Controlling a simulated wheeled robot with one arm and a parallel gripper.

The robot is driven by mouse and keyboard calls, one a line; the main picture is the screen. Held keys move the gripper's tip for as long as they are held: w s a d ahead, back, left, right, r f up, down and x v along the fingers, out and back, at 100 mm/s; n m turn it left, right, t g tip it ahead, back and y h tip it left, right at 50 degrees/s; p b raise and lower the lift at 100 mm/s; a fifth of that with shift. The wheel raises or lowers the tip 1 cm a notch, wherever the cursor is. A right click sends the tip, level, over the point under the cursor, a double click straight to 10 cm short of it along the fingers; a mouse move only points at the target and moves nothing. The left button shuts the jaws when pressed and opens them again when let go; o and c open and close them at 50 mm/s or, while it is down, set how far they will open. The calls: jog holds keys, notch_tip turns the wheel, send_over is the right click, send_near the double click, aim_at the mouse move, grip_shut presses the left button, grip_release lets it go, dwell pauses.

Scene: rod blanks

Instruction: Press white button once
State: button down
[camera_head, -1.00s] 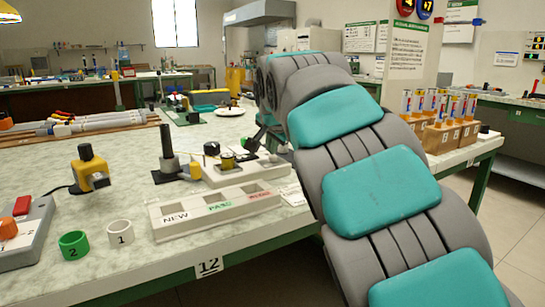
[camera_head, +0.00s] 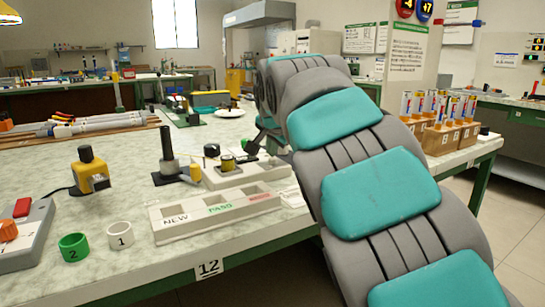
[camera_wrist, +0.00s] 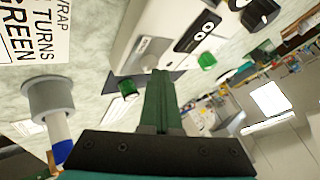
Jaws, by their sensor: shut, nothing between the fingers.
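My gripper (camera_wrist: 162,78) is shut, its green fingers pressed together with nothing between them. In the wrist view the fingertips point at the lower edge of a white box (camera_wrist: 133,35); I cannot tell whether they touch it. The box carries a dark panel (camera_wrist: 194,31) with several pale round marks. A pale patch on the box face lies just beyond the fingertips, partly hidden. I cannot tell which of these is the white button.
A black knob (camera_wrist: 260,14) and green cylinders (camera_wrist: 207,61) stand near the white box. A grey ring-topped piece (camera_wrist: 48,97) is at left. In the head view, a tray (camera_head: 215,212), a yellow-black device (camera_head: 90,172) and a grey control box (camera_head: 24,240) share the table.

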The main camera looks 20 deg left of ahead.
aim_at(272, 164)
jog(key=shift+r+p, duration=0.45)
jog(key=shift+r, duration=0.3)
notch_tip(272, 164, up, 5)
jog(key=p, duration=0.4)
jog(key=shift+s, duration=0.1)
dwell(0.6)
